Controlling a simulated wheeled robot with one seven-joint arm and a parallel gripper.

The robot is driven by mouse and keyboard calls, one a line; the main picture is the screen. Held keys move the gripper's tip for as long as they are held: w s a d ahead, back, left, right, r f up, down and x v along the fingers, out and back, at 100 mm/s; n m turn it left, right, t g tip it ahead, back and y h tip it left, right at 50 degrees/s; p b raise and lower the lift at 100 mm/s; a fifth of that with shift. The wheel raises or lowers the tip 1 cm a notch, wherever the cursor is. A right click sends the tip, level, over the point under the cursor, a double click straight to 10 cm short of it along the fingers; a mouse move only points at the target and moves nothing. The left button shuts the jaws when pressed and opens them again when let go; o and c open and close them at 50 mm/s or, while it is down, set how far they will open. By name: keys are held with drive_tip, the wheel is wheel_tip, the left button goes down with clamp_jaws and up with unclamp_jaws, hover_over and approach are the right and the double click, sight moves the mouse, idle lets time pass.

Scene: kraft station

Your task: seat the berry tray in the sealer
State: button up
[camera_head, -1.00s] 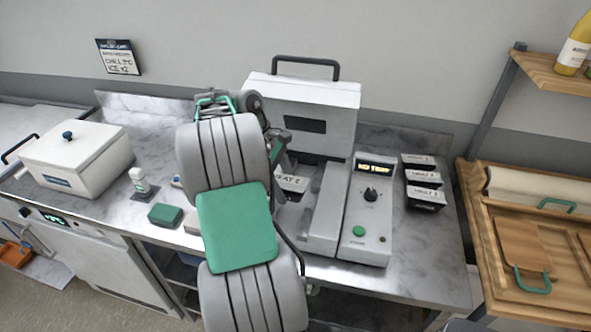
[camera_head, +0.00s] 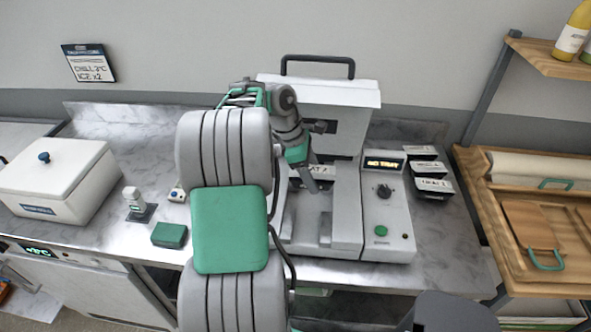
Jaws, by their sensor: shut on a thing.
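The sealer (camera_head: 338,95) is a white machine with its lid raised and a black handle on top. Its control box display reads "NO TRAY". My gripper (camera_head: 316,178) is in the sealer's open front, below the lid, and is shut on a small tray. The tray's pale label (camera_head: 326,171) shows beside the fingers, partly covered, and seems to end in "AT 2". I cannot read "berry" on it. My arm hides the tray's left part, and I cannot tell whether its underside touches the sealer.
Three dark trays with pale labels (camera_head: 430,168) stand right of the control box (camera_head: 384,215). A white lidded box (camera_head: 55,180), a small white bottle (camera_head: 133,199) and a green block (camera_head: 169,235) are on the left counter. A wooden shelf unit (camera_head: 535,220) stands at right.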

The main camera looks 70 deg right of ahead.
drive_tip(key=shift+w, duration=0.4)
drive_tip(key=shift+s+f+b, duration=0.15)
drive_tip(key=shift+f+b, duration=0.5)
drive_tip(key=shift+b, duration=0.25)
wheel_tip(320, 180, down, 4)
drive_tip(key=b, duration=0.4)
drive_tip(key=shift+r+b, duration=0.25)
drive_tip(key=shift+b, duration=0.15)
drive_tip(key=shift+f+b, duration=0.4)
drive_tip(key=shift+f, duration=1.45)
drive_tip(key=o, duration=1.8)
